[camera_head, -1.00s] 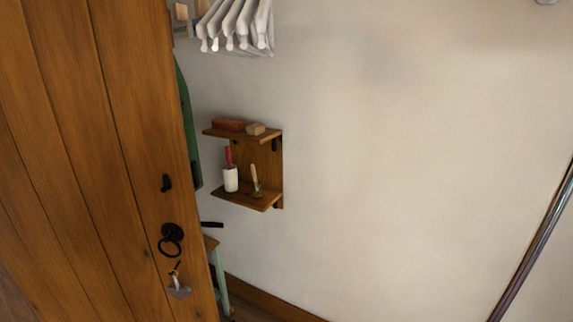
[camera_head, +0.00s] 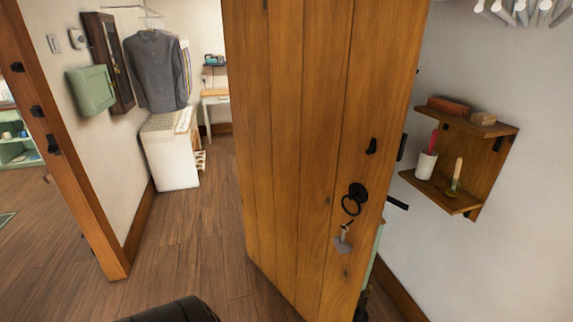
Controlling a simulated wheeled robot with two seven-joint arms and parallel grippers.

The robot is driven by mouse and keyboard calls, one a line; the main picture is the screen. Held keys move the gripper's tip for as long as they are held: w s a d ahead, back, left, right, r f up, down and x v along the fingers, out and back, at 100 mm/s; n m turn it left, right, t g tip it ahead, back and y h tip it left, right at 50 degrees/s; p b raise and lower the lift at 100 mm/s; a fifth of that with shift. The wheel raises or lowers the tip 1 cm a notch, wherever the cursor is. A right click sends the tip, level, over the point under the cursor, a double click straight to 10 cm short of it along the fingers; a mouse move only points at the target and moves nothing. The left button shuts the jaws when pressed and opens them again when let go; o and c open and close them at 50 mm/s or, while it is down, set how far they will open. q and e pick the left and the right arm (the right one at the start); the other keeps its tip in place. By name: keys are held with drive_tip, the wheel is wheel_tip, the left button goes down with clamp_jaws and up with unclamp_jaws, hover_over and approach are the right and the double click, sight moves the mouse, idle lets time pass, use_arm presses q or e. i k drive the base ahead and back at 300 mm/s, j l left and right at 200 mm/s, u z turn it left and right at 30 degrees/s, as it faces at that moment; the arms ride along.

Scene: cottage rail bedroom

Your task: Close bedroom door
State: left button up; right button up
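The bedroom door (camera_head: 285,130) is brown planked wood and stands open in the middle of the head view. A black ring handle (camera_head: 353,198) is on its face near the right edge, with a black latch piece (camera_head: 371,146) above it. A key with a grey tag (camera_head: 343,240) hangs below the ring. The wooden door frame (camera_head: 62,150) with black metal fittings stands at the left, apart from the door. Neither of my grippers can be made out in the view.
A wall shelf (camera_head: 462,125) with a brush and a white cup is right of the door. Through the opening are a white cabinet (camera_head: 170,160), a hanging grey shirt (camera_head: 156,70) and a green wall box (camera_head: 91,90). The wooden floor (camera_head: 190,235) between frame and door is clear.

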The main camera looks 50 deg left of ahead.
sight(310, 84)
drive_tip(key=u, duration=1.6)
drive_tip(key=i+l, duration=0.15)
drive_tip(key=i, duration=0.15)
